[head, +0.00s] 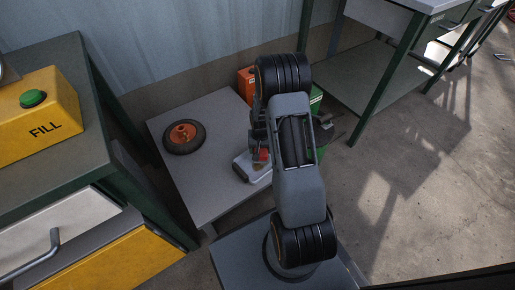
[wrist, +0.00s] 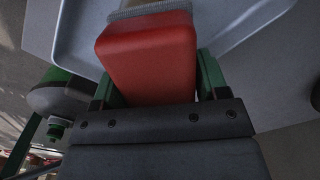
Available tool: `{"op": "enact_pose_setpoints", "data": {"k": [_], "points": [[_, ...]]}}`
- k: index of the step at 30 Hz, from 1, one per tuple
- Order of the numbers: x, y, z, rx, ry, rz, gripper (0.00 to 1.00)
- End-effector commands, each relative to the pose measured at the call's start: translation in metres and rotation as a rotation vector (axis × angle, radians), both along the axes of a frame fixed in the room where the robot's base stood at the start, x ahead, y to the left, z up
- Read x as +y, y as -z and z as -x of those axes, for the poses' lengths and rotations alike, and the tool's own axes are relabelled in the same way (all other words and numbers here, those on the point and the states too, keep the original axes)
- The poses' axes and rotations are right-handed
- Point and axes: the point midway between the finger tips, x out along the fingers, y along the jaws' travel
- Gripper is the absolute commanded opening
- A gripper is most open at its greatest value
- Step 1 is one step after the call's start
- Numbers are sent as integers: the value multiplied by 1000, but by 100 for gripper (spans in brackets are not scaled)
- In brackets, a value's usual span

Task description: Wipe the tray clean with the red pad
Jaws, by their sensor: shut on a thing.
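The red pad (wrist: 150,55) fills the middle of the wrist view, with a pale bristly or woven strip along its far edge. My gripper (wrist: 156,85) is shut on it, a green finger at each side. The pale tray (wrist: 235,22) lies beyond and around the pad. I cannot tell whether the pad touches it. In the head view the tray (head: 242,170) sits on a low grey platform, partly hidden by my arm. A little of the red pad (head: 263,155) shows over it. Most of the tray's floor is hidden.
A black wheel with an orange hub (head: 184,136) lies left of the tray on the platform (head: 205,185). An orange box (head: 246,82) stands behind. A yellow FILL box (head: 40,108) is on the left cabinet. A green-legged bench (head: 380,75) stands right; open floor lies front right.

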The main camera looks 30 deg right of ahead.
Motion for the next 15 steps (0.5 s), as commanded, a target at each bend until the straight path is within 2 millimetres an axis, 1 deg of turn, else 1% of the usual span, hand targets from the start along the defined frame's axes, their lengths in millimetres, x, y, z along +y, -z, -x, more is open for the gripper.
{"op": "enact_pose_setpoints", "data": {"k": [1,6,10,15], "points": [[-1,-2,5,1,1,0,45],[-3,-2,19,0,2,0,45],[-4,-2,25,0,1,0,45],[-5,-5,27,-1,0,0,45]]}}
